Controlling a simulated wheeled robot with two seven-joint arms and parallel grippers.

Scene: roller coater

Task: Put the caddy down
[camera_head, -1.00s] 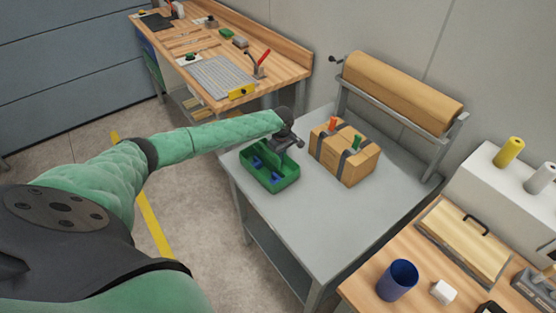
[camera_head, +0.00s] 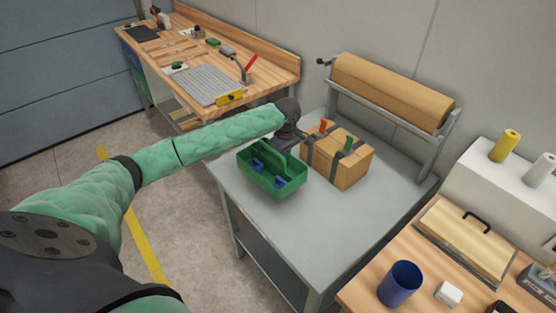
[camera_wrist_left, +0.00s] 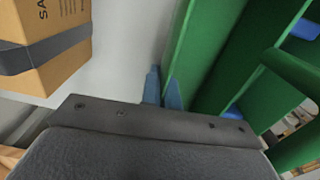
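The green caddy (camera_head: 282,188) is at the left part of the grey table (camera_head: 310,225) in the head view, with blue things inside. In the left wrist view, its green side (camera_wrist_left: 215,50) fills the right. My left gripper (camera_head: 285,145) reaches over the caddy's back edge from the left. Its two blue-grey fingertips are close together in the left wrist view (camera_wrist_left: 163,90), at the edge of a green panel, and look shut on it. Whether the caddy's underside touches the table is hidden. My right gripper is not in view.
A strapped cardboard box (camera_head: 342,170) stands close to the right of the caddy. A brown paper roll (camera_head: 395,92) is on a stand behind. The front of the grey table is clear. A wooden bench (camera_head: 370,285) with a blue cup (camera_head: 400,285) is at lower right.

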